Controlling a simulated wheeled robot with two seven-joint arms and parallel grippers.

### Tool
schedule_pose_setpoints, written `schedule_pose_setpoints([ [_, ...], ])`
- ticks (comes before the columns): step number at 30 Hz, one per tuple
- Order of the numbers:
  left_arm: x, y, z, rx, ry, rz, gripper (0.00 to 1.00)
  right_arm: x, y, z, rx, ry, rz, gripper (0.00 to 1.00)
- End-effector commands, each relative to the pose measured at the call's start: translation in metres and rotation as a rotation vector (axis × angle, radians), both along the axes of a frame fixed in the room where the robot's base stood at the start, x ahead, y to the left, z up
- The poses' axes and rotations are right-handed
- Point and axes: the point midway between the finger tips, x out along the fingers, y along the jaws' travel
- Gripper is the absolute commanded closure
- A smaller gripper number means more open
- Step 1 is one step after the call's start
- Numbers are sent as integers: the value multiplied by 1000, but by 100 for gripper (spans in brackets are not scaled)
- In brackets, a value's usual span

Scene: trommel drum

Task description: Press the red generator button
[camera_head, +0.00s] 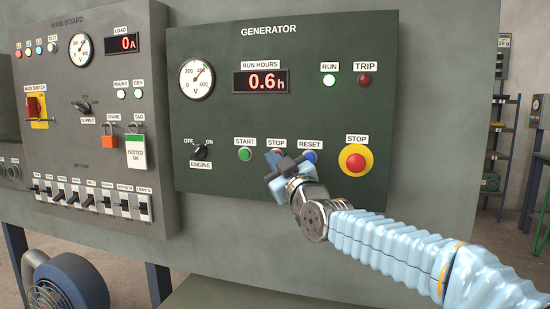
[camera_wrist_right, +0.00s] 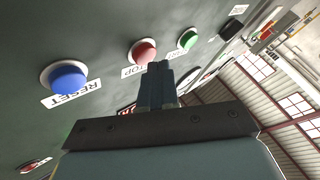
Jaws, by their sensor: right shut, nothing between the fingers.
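The dark green generator panel (camera_head: 300,110) carries a row of buttons. The small red STOP button is mostly hidden behind my right gripper (camera_head: 276,160) in the head view; in the right wrist view the red button (camera_wrist_right: 143,52) shows just beyond the fingertips (camera_wrist_right: 157,70). My right gripper is shut and empty, its fingers pointing at the panel close to that button. I cannot tell whether they touch it. A larger red STOP mushroom button (camera_head: 355,161) on a yellow ring sits to the right. My left gripper is not in view.
The green START button (camera_head: 244,154) is left of the gripper, and the blue RESET button (camera_head: 309,155) is right beside it. The grey main board (camera_head: 90,40) is at left.

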Motion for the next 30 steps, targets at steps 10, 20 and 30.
schedule_pose_setpoints([
  [10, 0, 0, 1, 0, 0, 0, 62, 4, -1, 0, 0, 1, 0, 100],
  [20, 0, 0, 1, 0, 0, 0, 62, 8, -3, 0, 0, -1, -1, 100],
  [30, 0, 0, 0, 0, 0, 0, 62, 7, -2, 0, 0, 0, 0, 100],
])
